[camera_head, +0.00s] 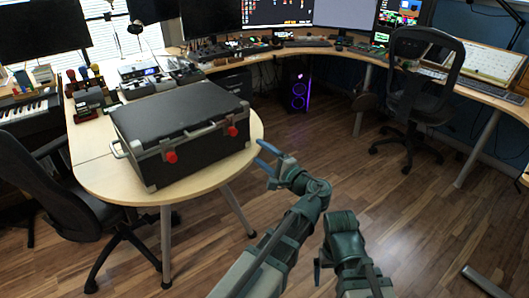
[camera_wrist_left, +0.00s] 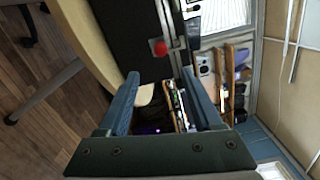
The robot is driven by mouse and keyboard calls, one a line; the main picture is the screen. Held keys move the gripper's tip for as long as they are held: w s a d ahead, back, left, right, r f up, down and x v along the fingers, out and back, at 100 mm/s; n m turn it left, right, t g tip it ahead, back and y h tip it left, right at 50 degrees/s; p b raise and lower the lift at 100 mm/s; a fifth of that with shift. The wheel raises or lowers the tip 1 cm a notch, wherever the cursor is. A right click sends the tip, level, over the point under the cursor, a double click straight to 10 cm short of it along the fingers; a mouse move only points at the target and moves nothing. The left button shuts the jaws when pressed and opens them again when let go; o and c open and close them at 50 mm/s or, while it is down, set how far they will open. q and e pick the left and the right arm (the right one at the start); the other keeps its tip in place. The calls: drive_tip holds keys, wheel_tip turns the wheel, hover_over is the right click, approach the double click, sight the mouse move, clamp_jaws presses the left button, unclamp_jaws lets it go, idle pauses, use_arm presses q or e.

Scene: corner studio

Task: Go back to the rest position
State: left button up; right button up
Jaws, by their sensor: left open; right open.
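My left gripper (camera_head: 264,160) is in the head view, just off the right rim of the round table end. Its blue fingers are spread apart with nothing between them. The left wrist view shows the same open, empty fingers (camera_wrist_left: 160,78), with the case's edge beyond. My right gripper (camera_head: 344,272) is at the lower middle of the head view, over bare floor. It is foreshortened and its fingertips are hard to make out, but it holds nothing that I can see.
A closed black case (camera_head: 180,125) with red latches stands on the wooden table (camera_head: 95,177), left of my left gripper. Office chairs stand at left (camera_head: 75,205) and right (camera_head: 425,90). A long curved desk (camera_head: 300,46) runs behind. The middle floor is clear.

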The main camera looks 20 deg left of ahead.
use_arm(q)
drive_tip(key=s+a+f+n+g+h, duration=0.2)
drive_tip(key=s+f+g+h, duration=0.1)
drive_tip(key=f, duration=0.4)
drive_tip(key=s+a+f+n+g+h, duration=0.2)
drive_tip(key=s+a+f+g, duration=0.1)
drive_tip(key=f, duration=0.3)
drive_tip(key=s+d+f+n+g+h, duration=0.3)
drive_tip(key=s+d+f+n+h, duration=0.2)
drive_tip(key=s+d+f+h, duration=0.45)
drive_tip(key=s+d+r+m+p, duration=0.1)
drive_tip(key=d+r+p, duration=0.2)
drive_tip(key=r+p, duration=0.5)
drive_tip(key=s+d+r+m+p, duration=0.1)
drive_tip(key=s+d+r+p, duration=0.1)
drive_tip(key=r+p, duration=0.6)
drive_tip(key=s+d+r+m+g+p, duration=0.1)
drive_tip(key=s+d+r+m+p, duration=0.1)
drive_tip(key=d+r+p, duration=0.3)
wheel_tip(320, 180, up, 4)
drive_tip(key=p, duration=0.3)
drive_tip(key=shift+y, duration=0.35)
drive_tip(key=shift+s+f, duration=0.1)
drive_tip(key=shift+f, duration=0.05)
